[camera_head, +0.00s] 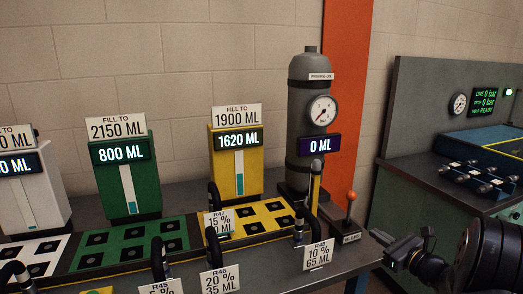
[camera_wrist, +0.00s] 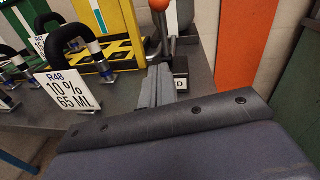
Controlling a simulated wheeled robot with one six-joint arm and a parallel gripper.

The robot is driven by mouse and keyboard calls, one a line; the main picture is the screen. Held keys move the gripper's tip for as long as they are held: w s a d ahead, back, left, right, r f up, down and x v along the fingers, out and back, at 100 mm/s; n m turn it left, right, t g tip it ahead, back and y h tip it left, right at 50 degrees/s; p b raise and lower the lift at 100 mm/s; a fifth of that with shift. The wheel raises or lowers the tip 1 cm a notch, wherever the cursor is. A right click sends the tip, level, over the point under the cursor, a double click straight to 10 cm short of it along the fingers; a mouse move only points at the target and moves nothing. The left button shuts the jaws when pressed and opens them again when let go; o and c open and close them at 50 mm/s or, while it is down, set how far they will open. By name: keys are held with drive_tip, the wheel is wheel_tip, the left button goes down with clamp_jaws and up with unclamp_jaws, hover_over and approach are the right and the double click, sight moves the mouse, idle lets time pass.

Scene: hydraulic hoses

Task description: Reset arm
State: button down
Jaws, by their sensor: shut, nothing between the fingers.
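My gripper (camera_head: 384,240) is at the lower right in the head view, beside the front right corner of the hose bench. In the wrist view its grey fingers (camera_wrist: 158,86) are together with nothing between them. They point toward the lever with the orange knob (camera_wrist: 158,5), which stands beyond the fingertips. In the head view that lever (camera_head: 349,208) stands upright on the bench, left of my gripper and apart from it. The black hose labelled R48 (camera_head: 315,222) stands at the bench's right end; its card (camera_wrist: 68,91) shows at left in the wrist view.
A yellow station (camera_head: 224,175) reads 1620 ML and a green one (camera_head: 115,185) reads 800 ML. The grey cylinder (camera_head: 300,100) has a gauge and a 0 ML display. Several hoses line the bench front. A second bench (camera_head: 415,195) with a blue unit stands at right.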

drive_tip(key=shift+s+d+f+t+y+b, duration=0.1)
drive_tip(key=shift+f+t+y+b, duration=0.15)
drive_tip(key=shift+f+t+b, duration=0.55)
drive_tip(key=shift+s+a+f+t+y+b, duration=0.15)
drive_tip(key=shift+f+b, duration=0.25)
drive_tip(key=shift+b, duration=0.75)
drive_tip(key=shift+s+d+f+t+y+b, duration=0.15)
drive_tip(key=shift+f+t+y+b, duration=0.2)
drive_tip(key=shift+f+b, duration=0.45)
drive_tip(key=shift+w+r+n, duration=0.1)
drive_tip(key=shift+r+n, duration=0.1)
drive_tip(key=shift+n, duration=0.1)
